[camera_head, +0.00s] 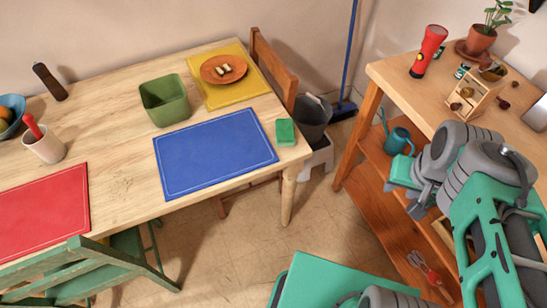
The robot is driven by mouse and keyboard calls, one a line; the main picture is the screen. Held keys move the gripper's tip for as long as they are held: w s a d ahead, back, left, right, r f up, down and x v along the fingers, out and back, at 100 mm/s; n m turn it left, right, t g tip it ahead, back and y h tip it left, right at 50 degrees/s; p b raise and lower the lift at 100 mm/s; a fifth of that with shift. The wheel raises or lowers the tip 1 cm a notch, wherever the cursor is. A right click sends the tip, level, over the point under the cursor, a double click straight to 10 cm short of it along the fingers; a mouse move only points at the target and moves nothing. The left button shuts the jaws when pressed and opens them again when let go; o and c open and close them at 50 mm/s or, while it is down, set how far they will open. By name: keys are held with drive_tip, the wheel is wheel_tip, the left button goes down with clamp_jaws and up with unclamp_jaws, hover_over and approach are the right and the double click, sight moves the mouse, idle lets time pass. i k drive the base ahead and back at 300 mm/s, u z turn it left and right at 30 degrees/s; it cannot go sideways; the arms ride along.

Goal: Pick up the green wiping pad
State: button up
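The green wiping pad (286,132) lies flat near the right end of the wooden table, just right of the blue placemat (215,153). It looks like a small thick block with nothing on top of it. My gripper (402,180) is at the right, in front of the shelf unit, well apart from the pad. My own arm partly hides it, and its fingers cannot be made out clearly. I see nothing held in it.
A green square bin (165,101) and a yellow placemat (219,91) with an orange plate (223,69) lie behind the blue placemat. A wooden chair (272,66) and grey bucket (313,118) stand by the table's right end.

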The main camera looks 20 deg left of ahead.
sight(285, 128)
drive_tip(key=z, duration=0.05)
drive_tip(key=k, duration=0.15)
drive_tip(key=u, duration=1.05)
drive_tip(key=i, duration=0.95)
drive_tip(key=k, duration=1)
drive_tip(key=z, duration=0.9)
drive_tip(key=i, duration=0.9)
drive_tip(key=u, duration=3.25)
drive_tip(key=i, duration=0.5)
drive_tip(key=u, duration=0.1)
